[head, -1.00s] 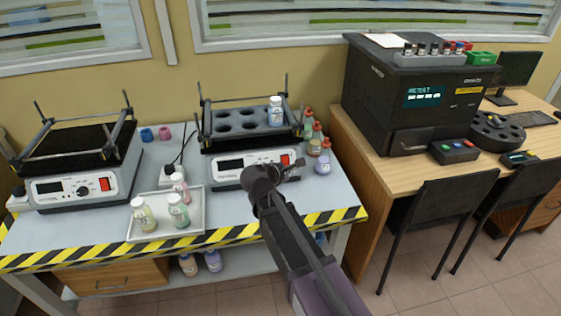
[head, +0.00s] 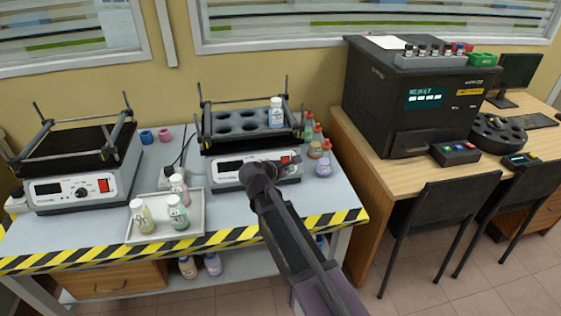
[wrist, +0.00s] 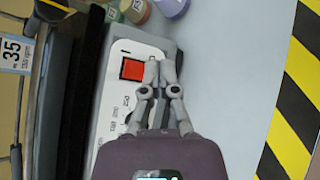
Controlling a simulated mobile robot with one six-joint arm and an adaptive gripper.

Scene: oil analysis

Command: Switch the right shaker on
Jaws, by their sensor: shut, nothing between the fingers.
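The right shaker (head: 228,171) stands on the grey bench, with a black holed rack on top and a white front panel. Its red switch (wrist: 134,69) shows in the wrist view at the end of the panel; in the head view it is partly hidden by my gripper. In the head view my gripper (head: 291,160) is in front of the shaker's panel. One labelled bottle (head: 276,112) stands in the rack.
The left shaker (head: 75,186) stands at the far left. A white tray (head: 150,233) with several bottles lies between the shakers near the striped bench edge. Several bottles (head: 323,165) stand right of the right shaker. A black analyser (head: 390,110) is on the wooden desk.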

